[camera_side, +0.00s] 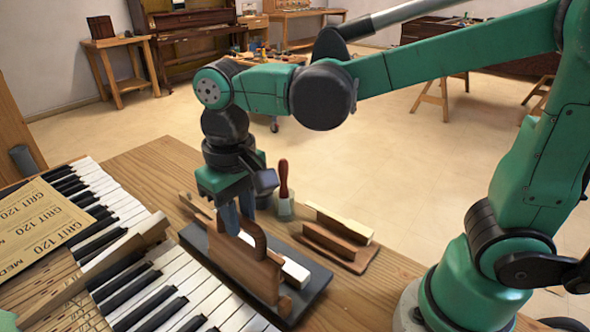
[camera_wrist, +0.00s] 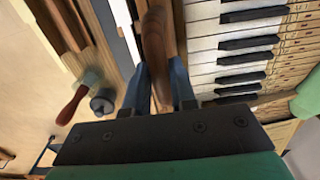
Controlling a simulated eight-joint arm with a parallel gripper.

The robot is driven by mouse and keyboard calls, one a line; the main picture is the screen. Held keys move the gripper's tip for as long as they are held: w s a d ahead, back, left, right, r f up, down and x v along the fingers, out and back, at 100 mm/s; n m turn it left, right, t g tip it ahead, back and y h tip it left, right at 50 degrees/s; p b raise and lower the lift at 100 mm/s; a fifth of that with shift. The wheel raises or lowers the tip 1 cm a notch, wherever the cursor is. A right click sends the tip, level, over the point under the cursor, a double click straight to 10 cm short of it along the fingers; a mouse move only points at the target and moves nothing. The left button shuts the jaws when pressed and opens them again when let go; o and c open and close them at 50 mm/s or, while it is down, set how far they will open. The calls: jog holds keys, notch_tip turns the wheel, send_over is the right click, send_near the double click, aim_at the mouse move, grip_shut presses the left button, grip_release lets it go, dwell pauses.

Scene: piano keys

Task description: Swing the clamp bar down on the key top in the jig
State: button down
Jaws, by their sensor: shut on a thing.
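The brown wooden clamp bar (camera_side: 256,277), with a curved handle, stands raised on edge at the key top's left. My gripper (camera_side: 231,222) points down at the bar's far end. In the wrist view my gripper (camera_wrist: 160,85) is shut on the brown wood (camera_wrist: 153,38), a finger on each side. The fingertips are partly hidden.
A brush with a red handle (camera_side: 284,180) stands behind the jig. A wooden rack (camera_side: 336,240) with a pale strip lies to the right. The keyboard (camera_side: 175,280) and sandpaper sheets (camera_side: 40,225) lie left. Bare bench (camera_side: 160,170) shows behind.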

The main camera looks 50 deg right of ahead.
jog(key=shift+d, duration=0.35)
jog(key=shift+d+f, duration=0.25)
jog(key=shift+d, duration=1.05)
jog(key=shift+d+f, duration=0.25)
jog(key=shift+d, duration=0.25)
jog(key=shift+d+f, duration=0.25)
jog(key=shift+d, duration=0.3)
